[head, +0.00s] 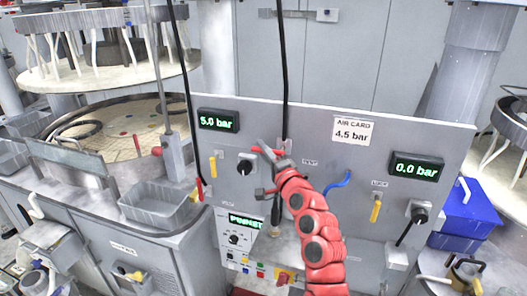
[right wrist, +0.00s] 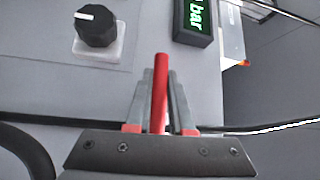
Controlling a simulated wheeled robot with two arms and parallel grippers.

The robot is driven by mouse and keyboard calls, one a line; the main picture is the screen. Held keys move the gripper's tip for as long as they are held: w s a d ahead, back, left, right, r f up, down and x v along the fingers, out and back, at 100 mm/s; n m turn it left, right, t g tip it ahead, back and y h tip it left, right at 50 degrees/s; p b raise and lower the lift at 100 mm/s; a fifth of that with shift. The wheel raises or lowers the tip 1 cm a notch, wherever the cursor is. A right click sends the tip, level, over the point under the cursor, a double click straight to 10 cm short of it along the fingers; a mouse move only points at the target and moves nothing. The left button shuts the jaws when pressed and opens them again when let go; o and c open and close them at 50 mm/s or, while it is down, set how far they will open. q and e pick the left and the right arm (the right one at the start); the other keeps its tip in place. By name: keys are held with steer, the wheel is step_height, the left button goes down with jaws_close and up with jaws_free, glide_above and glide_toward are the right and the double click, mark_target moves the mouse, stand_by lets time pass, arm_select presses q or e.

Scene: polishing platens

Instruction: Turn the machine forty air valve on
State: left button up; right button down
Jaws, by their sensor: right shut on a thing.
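A grey panel (head: 325,130) carries a left display (head: 218,120) reading 5.0 bar and a right display (head: 416,167) reading 0.0 bar. My right gripper (head: 271,156) is at the panel's middle, just right of the left black knob (head: 245,166). In the right wrist view its fingers are shut on a slim red handle (right wrist: 161,90), which sticks out past the fingertips. That view also shows a black knob (right wrist: 96,26) with a white pointer and part of a display (right wrist: 192,17). What the handle joins is hidden. My left gripper is out of view. No machine number is readable.
A card (head: 352,131) reads 4.5 bar. Yellow levers (head: 376,208) and a right black knob (head: 419,215) stick out from the panel. A grey tray (head: 160,205) stands at left.

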steer(key=shift+f, duration=0.1)
